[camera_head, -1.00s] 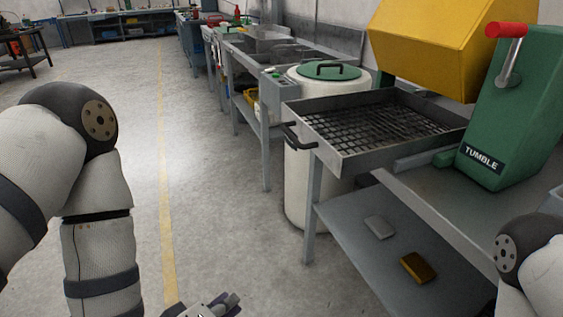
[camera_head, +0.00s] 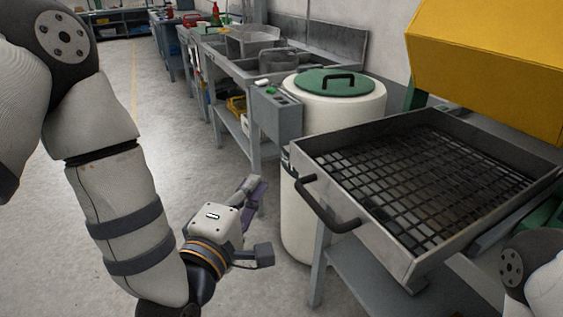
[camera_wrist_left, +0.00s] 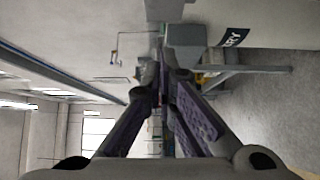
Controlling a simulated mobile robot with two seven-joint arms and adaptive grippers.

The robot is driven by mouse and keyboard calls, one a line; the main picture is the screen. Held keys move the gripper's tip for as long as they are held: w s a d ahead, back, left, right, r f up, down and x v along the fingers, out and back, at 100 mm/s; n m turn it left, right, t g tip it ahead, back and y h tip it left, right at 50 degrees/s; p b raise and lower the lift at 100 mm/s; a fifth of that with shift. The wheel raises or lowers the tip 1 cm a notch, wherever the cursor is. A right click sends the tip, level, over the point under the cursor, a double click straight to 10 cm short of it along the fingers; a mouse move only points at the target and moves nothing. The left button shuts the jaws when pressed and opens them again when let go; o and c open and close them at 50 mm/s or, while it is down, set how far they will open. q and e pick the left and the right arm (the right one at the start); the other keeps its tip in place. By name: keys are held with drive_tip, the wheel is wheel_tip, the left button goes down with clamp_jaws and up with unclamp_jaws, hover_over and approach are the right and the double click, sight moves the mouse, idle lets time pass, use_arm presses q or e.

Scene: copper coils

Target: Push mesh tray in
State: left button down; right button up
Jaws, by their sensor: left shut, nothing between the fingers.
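The mesh tray (camera_head: 385,255) is a grey metal box with a dark wire grid floor, at the right of the head view. It sits level under the yellow machine hood and juts out toward the aisle. Its dark bar handle (camera_head: 328,208) is on the near left wall. My left gripper (camera_head: 254,188) is shut and empty, left of the handle and apart from it, beside the white drum. In the left wrist view its purple-padded fingers (camera_wrist_left: 163,75) meet at the tips; the tray cannot be made out there. My right gripper is out of view; only part of that arm shows.
A white drum (camera_head: 300,220) with a green lid (camera_head: 333,82) stands just behind the tray's left side. The yellow hood (camera_head: 490,70) hangs over the tray's far side. Sink benches (camera_head: 262,60) line the wall beyond. The floor at left is clear.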

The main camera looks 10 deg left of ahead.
use_arm(q)
drive_tip(key=w+d, duration=0.4)
drive_tip(key=w, duration=0.3)
drive_tip(key=shift+w, duration=0.4)
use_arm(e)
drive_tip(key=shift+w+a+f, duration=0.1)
